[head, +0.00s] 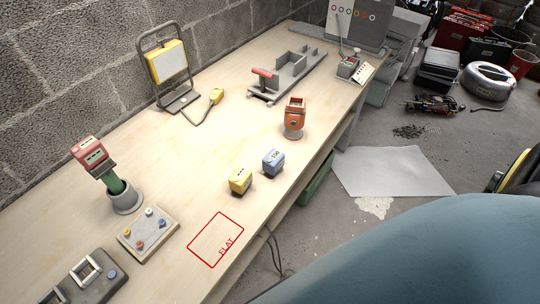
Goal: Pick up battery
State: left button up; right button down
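Several battery-like blocks stand on the wooden workbench (200,150). A yellow block with a dark base (240,182) stands near the middle of the bench. A blue-grey block with a marking on top (273,162) stands just right of it, with a small gap. A red block with dark slots (89,150) sits on top of a green-handled tool (114,184), which stands in a round grey holder (124,202). An orange-red device (295,110) stands upright on a small round base. The picture does not show which one the task means. Neither gripper is in view.
A red outlined area marked FLAT (216,240) is empty. A button board (148,234) and a grey dock (84,279) lie at front left. A work lamp (168,64), a grey tray (290,74) and a small switch unit (350,67) stand farther back. The bench's right edge is open.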

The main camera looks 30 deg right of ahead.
aim_at(273, 168)
jog(key=z, duration=1)
jog(key=k, duration=0.2)
jog(key=z, duration=0.25)
